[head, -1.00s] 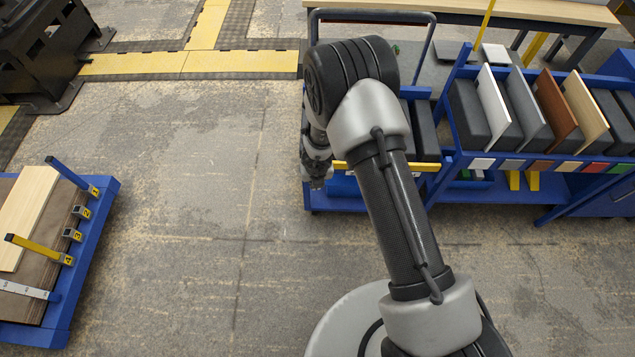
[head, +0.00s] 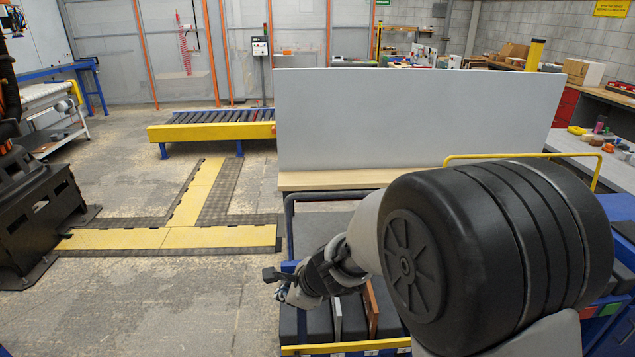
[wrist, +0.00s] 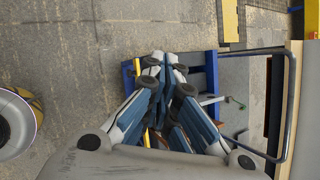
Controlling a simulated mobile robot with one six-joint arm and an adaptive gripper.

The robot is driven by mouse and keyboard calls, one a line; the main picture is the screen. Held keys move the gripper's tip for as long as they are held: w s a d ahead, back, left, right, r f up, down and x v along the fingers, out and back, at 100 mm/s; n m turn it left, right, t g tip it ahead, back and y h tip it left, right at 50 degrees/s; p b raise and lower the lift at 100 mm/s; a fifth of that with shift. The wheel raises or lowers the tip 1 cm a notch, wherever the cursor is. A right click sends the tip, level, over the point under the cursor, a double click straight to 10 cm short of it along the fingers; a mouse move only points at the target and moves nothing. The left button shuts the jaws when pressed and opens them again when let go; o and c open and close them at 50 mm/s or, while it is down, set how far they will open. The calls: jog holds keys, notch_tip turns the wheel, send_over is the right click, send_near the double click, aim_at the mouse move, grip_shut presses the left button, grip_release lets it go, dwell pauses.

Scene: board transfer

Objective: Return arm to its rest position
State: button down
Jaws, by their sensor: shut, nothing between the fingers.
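My gripper (head: 290,283) is at the lower middle of the head view, at the end of my raised arm, above the left part of the blue rack (head: 288,266). It is shut and empty. In the wrist view my gripper (wrist: 164,62) shows with its blue-grey fingers together over the rack, hiding part of it. A brown board (head: 371,308) and a light grey board (head: 337,318) stand upright between dark blocks in the rack. My large black joint hides much of the rack.
A large pale panel (head: 400,115) stands on a wooden-topped bench (head: 335,179) behind the rack. A dark tube rail (wrist: 290,105) borders the rack in the wrist view. A roller conveyor (head: 210,132) is farther back.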

jog(key=s+d+r+n, duration=0.3)
jog(key=s+r+n, duration=0.2)
jog(key=s+r, duration=0.1)
jog(key=s+d+r+n, duration=0.4)
jog(key=s+r+n, duration=0.1)
jog(key=s+r, duration=0.15)
jog(key=s+d+r+n+h, duration=0.2)
jog(key=s+d+n+h, duration=0.3)
jog(key=s+d+n, duration=0.5)
jog(key=s+d, duration=0.3)
jog(key=s, duration=0.2)
jog(key=shift+s+d, duration=0.4)
